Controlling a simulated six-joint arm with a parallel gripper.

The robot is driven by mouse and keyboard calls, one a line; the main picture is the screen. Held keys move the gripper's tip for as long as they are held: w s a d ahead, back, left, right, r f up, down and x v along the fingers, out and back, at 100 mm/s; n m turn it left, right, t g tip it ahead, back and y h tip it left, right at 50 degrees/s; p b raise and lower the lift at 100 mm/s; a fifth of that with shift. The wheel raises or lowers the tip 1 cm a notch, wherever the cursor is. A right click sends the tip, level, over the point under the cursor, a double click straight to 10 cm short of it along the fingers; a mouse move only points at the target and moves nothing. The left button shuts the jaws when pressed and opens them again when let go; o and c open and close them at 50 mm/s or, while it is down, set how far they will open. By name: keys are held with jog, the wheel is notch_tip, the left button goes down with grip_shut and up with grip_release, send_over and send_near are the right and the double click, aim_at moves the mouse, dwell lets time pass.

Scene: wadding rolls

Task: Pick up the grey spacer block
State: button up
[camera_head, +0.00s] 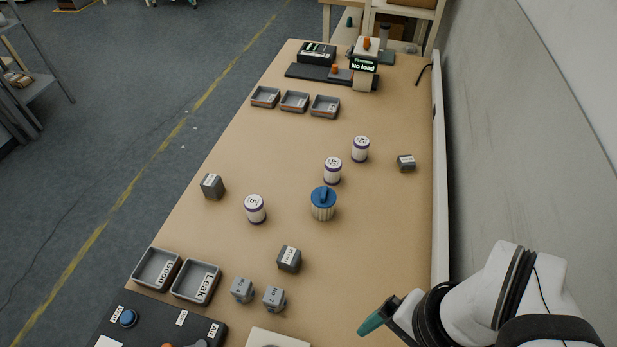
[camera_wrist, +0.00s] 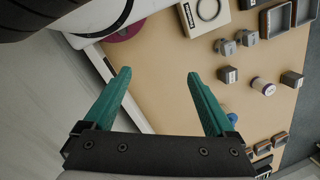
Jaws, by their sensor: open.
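Several grey blocks with white labels stand on the tan table; I cannot tell for sure which is the spacer. One grey block (camera_head: 289,259) is near the front middle, and it also shows in the wrist view (camera_wrist: 228,74). Another grey block (camera_head: 212,186) is at the left edge, and a third grey block (camera_head: 406,163) is at the right. Two lighter numbered blocks (camera_head: 242,290) (camera_head: 274,298) stand at the front. My gripper (camera_wrist: 158,73) is open and empty, with teal fingers apart from every block. In the head view it (camera_head: 374,320) is at the front right.
White rolls with purple bands (camera_head: 255,209) (camera_head: 333,171) (camera_head: 360,149) and a blue-lidded container (camera_head: 323,204) stand mid-table. Labelled trays (camera_head: 157,269) (camera_head: 195,282) are front left. Small trays (camera_head: 294,102) and a scale (camera_head: 364,66) are at the back. A wall runs along the right.

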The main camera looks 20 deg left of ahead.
jog(key=w+a+f+m+g+y, duration=0.35)
jog(key=w+a+y, duration=0.25)
jog(key=a, duration=0.2)
jog(key=m+t+y, duration=0.5)
jog(key=m+y, duration=0.1)
jog(key=m, duration=0.4)
send_near(292, 256)
jog(key=x, duration=1.1)
jog(key=shift+d+f, duration=0.1)
grip_shut()
